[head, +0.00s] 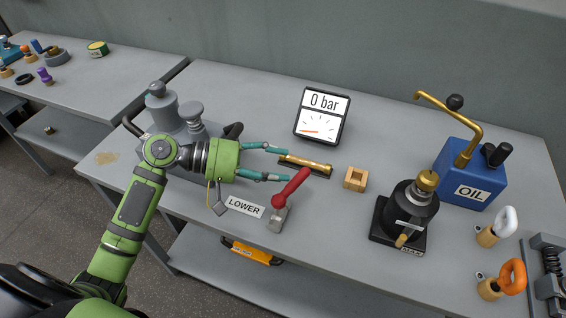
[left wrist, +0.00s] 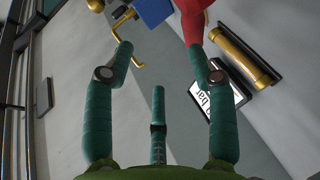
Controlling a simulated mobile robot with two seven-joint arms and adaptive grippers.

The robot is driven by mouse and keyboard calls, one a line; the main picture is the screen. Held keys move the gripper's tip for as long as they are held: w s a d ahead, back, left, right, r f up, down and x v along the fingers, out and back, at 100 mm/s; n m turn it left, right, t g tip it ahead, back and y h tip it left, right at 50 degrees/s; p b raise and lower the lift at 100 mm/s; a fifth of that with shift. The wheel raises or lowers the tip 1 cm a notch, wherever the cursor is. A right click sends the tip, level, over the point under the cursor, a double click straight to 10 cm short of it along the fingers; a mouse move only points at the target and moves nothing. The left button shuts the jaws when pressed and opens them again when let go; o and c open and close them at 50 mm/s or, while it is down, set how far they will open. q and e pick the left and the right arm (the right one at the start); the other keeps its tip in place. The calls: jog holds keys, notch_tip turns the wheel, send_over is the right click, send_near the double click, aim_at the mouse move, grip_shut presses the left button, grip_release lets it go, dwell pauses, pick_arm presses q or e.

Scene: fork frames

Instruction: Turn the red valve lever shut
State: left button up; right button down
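The red valve lever (head: 292,187) has a round red hub on a grey base near the front edge of the bench, beside a "LOWER" label (head: 244,207). Its handle slants up to the right. My left gripper (head: 283,164) is open, with teal fingers spread and pointing right, just behind and left of the lever's handle. In the left wrist view, the lever's red part (left wrist: 193,15) shows at the top, by the tip of the right-hand finger. Whether they touch I cannot tell. Nothing shows between the fingers (left wrist: 159,52). My right gripper is not in view.
A brass cylinder (head: 306,165) on a dark holder lies just beyond the fingertips. A "0 bar" gauge (head: 322,116) stands behind. A small wooden block (head: 355,179), a black jack (head: 405,220) and a blue oil pump (head: 470,172) stand to the right. Grey weights (head: 162,108) stand behind my wrist.

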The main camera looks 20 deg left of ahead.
pick_arm(q)
jog(key=shift+s+a+r, duration=0.1)
jog(key=shift+s+a, duration=0.8)
jog(key=shift+a, duration=0.1)
